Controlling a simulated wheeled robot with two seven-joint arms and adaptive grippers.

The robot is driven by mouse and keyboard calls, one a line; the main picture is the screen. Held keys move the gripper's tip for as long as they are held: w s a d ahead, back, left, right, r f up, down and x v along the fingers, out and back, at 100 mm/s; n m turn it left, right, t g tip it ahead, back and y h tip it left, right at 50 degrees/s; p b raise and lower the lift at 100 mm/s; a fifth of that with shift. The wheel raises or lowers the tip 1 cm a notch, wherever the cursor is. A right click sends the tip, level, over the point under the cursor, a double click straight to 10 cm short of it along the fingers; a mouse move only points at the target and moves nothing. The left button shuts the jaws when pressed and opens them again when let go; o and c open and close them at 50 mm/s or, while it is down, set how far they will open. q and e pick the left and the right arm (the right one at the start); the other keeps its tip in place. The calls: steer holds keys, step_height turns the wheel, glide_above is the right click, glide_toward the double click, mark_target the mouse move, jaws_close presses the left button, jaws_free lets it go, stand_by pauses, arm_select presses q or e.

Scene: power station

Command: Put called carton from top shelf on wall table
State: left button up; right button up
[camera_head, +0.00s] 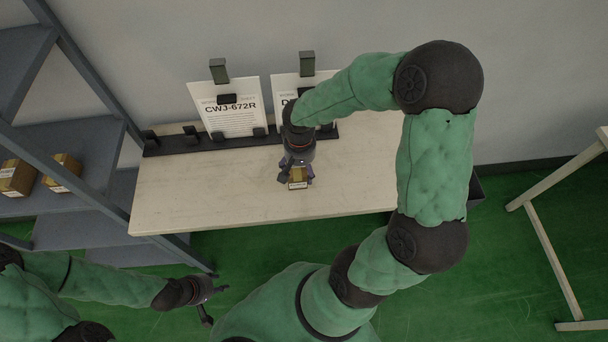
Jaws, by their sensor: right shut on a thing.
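My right gripper (296,172) is shut on a small brown carton (298,176) with a pale label. It is over the middle of the wall table (190,202), a light wooden top against the grey wall. Whether the carton touches the tabletop, I cannot tell. My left gripper (211,296) is low at the left, in front of the table, with its fingers apart and nothing between them. The grey shelf rack (85,147) stands at the left; two brown cartons, a left one (17,176) and a right one (62,172), sit on one of its shelves.
Two white sign cards stand in a black rail at the table's back. The left card (230,108) reads CWJ-672R; my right arm partly covers the right card (287,87). A wooden frame (548,225) stands at the far right. The table's left half is clear.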

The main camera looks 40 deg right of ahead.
steer(key=shift+d+f, duration=0.55)
steer(key=shift+f, duration=0.05)
steer(key=shift+d+f+b, duration=0.15)
steer(key=shift+f+b, duration=0.85)
steer(key=shift+f, duration=0.7)
steer(key=shift+f, duration=0.15)
steer(key=o, duration=1.7)
steer(key=shift+r, duration=0.2)
step_height(320, 180, up, 12)
steer(key=p, duration=0.4)
steer(key=shift+p, duration=0.3)
